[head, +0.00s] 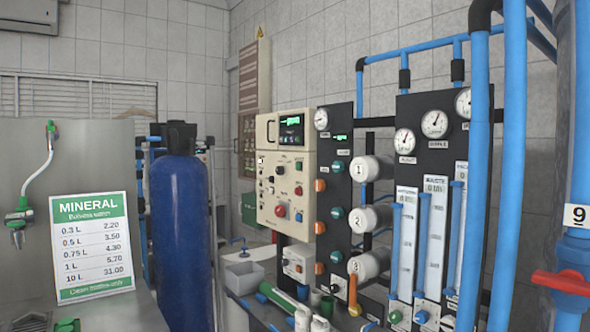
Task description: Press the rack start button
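The rack carries a cream control box (286,175) with a small lit display (291,130) near its top. A large red button (281,211) sits low on the box, and a smaller red one (299,190) sits above it to the right. Beside the box, a black panel (348,120) holds several teal-green knobs or buttons (338,167) and orange ones (320,185). The labels are too small to read, so I cannot tell which control is the start button. Neither of my grippers is in view.
Blue pipes (480,150) stand at the right, with a red valve handle (565,283). Three white numbered filter housings (371,169), gauges (435,124) and flow tubes fill the rack. A blue tank (180,240) and a mineral water price sign (92,245) stand left. Bottles and a white tub (244,276) sit below the box.

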